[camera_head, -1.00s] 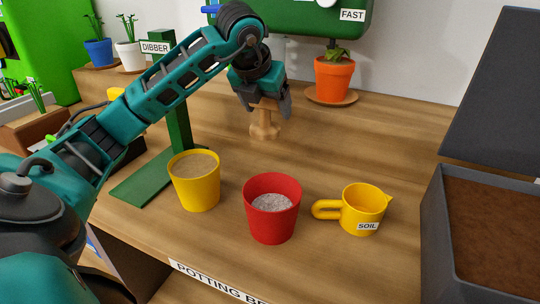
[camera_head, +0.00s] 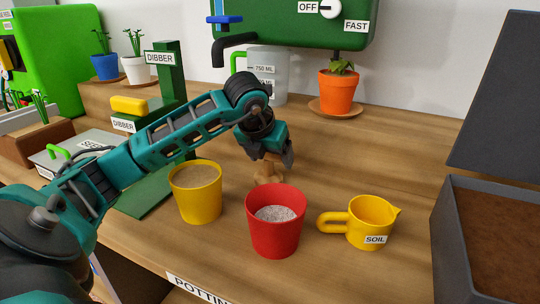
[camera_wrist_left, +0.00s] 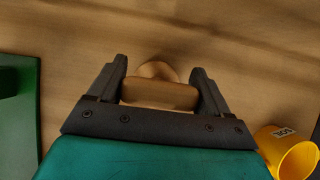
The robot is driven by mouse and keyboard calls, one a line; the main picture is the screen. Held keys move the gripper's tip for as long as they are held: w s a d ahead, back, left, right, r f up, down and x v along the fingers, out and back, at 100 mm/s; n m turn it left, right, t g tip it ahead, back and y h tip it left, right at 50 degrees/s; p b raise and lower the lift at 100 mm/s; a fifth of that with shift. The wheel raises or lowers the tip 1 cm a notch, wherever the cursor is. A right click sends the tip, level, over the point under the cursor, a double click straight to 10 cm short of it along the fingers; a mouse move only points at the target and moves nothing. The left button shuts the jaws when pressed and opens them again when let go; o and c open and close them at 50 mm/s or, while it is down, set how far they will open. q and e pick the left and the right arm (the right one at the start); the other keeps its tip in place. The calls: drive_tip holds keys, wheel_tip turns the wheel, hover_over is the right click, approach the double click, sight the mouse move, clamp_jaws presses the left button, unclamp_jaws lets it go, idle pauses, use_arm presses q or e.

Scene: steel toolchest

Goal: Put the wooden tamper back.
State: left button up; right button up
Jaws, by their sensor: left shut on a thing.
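My right gripper is not in view.
A red pot (camera_head: 275,235) and a yellow pot (camera_head: 196,205) stand in front. A yellow SOIL jug (camera_head: 370,235) is at right, beside a grey soil bin (camera_head: 452,235). A green stand (camera_head: 172,75) labelled DIBBER is behind my arm. An orange plant pot (camera_head: 337,92) stands at the back.

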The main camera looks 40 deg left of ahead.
use_arm(q)
drive_tip(key=o, duration=1)
drive_tip(key=shift+r, duration=0.1)
drive_tip(key=shift+s+r+p, duration=0.15)
drive_tip(key=shift+r+p, duration=0.15)
drive_tip(key=p+v, duration=0.2)
drive_tip(key=v, duration=0.9)
drive_tip(key=shift+s+d+r, duration=0.1)
drive_tip(key=shift+d+r, duration=0.05)
drive_tip(key=shift+s, duration=0.1)
